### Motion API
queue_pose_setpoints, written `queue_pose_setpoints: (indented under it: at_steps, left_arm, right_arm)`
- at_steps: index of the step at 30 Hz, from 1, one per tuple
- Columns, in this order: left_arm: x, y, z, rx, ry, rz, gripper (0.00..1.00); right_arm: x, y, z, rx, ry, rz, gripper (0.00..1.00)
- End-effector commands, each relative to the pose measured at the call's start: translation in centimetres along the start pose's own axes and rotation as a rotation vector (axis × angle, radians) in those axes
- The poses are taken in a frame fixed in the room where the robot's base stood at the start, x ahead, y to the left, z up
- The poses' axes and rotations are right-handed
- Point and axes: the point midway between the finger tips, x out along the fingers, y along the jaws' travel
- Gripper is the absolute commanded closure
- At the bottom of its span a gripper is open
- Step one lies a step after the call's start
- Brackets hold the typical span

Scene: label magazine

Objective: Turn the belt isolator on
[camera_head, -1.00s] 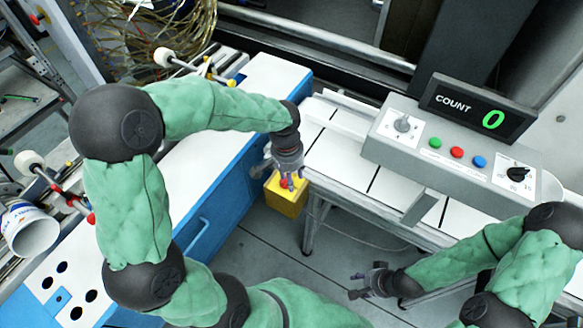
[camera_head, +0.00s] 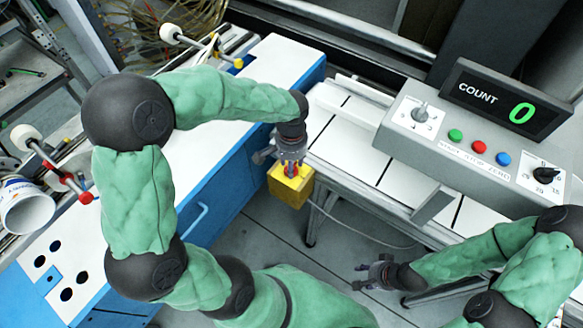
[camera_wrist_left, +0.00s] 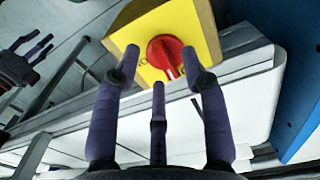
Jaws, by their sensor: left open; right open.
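The belt isolator is a yellow box (camera_head: 300,196) with a red rotary knob on its face, at the end of the conveyor. In the left wrist view its yellow face (camera_wrist_left: 196,28) and red knob (camera_wrist_left: 160,50) show clearly, with a pale mark on the knob and partly hidden lettering at its left. My left gripper (camera_head: 291,168) is right in front of the isolator. In the left wrist view its open fingers (camera_wrist_left: 163,75) are spread on either side of the knob; contact cannot be told. My right gripper (camera_head: 370,275) is open and empty, low over the floor.
A grey control box (camera_head: 440,150) with dials and green, red and blue buttons stands on the white conveyor (camera_head: 350,135). Its count display (camera_head: 505,100) reads 0. A blue cabinet (camera_head: 225,185) with a white top stands left of the isolator. Open floor lies in front.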

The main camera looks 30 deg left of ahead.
Motion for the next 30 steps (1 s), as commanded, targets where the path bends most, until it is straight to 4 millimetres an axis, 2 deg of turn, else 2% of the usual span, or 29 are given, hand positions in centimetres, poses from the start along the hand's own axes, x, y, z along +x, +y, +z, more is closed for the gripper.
queue_pose_setpoints:
  at_steps: [4, 13, 14, 18, 30]
  left_arm:
    - [1.04, 0.0, 0.02, 0.0, 0.0, 0.0, 0.56]
    - [1.16, 0.0, 0.0, 0.0, 0.0, 0.0, 0.56]
    - [1.16, 0.0, 0.01, 0.0, 0.0, 0.0, 0.59]
    - [1.16, 0.0, 0.01, 0.0, 0.0, 0.0, 0.99]
    - [1.08, -0.01, 0.03, 0.033, -0.001, 0.0, 1.0]
  right_arm:
    - [0.44, 0.16, -0.03, 0.0, 0.0, 0.0, 0.56]
    - [0.42, 0.15, -0.04, 0.0, 0.001, 0.0, 0.56]
    - [0.42, 0.15, -0.04, 0.0, 0.001, 0.0, 0.56]
    - [0.42, 0.15, -0.04, 0.0, 0.001, 0.0, 0.56]
    - [0.02, 0.01, -0.02, 0.0, 0.0, 0.0, 0.56]
